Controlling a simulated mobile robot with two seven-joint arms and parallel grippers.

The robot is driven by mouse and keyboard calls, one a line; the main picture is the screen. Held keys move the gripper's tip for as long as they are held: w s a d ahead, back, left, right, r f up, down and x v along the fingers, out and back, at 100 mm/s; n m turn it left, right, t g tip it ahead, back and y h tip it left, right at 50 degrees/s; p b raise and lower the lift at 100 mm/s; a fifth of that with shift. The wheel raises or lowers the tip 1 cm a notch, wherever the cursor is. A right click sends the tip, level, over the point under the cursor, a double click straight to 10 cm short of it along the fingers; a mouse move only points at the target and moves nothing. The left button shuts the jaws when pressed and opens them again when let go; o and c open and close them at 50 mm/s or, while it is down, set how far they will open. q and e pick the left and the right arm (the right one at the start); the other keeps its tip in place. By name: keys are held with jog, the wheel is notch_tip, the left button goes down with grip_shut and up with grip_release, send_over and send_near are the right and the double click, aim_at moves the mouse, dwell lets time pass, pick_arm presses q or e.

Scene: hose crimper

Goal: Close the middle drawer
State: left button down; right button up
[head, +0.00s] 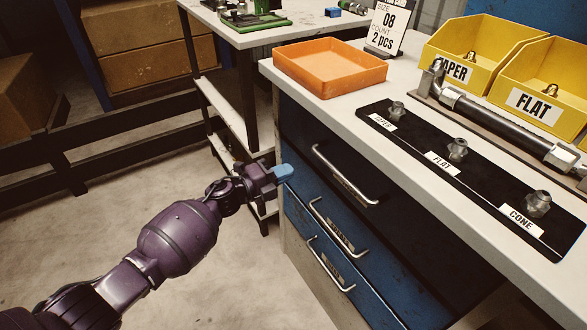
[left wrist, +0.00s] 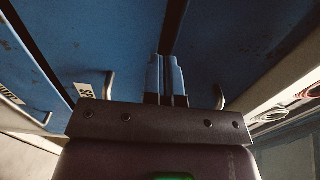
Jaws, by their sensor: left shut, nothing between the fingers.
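The drawer cabinet stands under the white worktop in the head view. It has a dark top drawer (head: 305,138), a blue middle drawer (head: 378,255) and a blue bottom drawer (head: 375,308), each with a silver bar handle. The middle drawer looks about flush with its neighbours; I cannot tell whether a small gap is left. My left gripper (head: 283,172) is shut and empty, with light blue fingertips at the left end of the drawer fronts; contact is unclear. In the left wrist view its fingers (left wrist: 166,78) point at a blue front (left wrist: 120,35) near a dark seam. My right gripper is out of view.
An orange tray (head: 330,68), yellow bins (head: 480,38) and a black mat (head: 440,185) with metal fittings are on the worktop (head: 300,97). A second table (head: 270,38) stands behind. The floor left of the cabinet is free.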

pick_arm(q)
jog(key=p+v, duration=0.1)
jog(key=v, duration=0.8)
jog(key=shift+s+a+p, duration=0.15)
jog(key=shift+a+p, duration=0.2)
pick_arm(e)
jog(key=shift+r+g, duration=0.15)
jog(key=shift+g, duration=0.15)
pick_arm(q)
jog(key=shift+f, duration=0.15)
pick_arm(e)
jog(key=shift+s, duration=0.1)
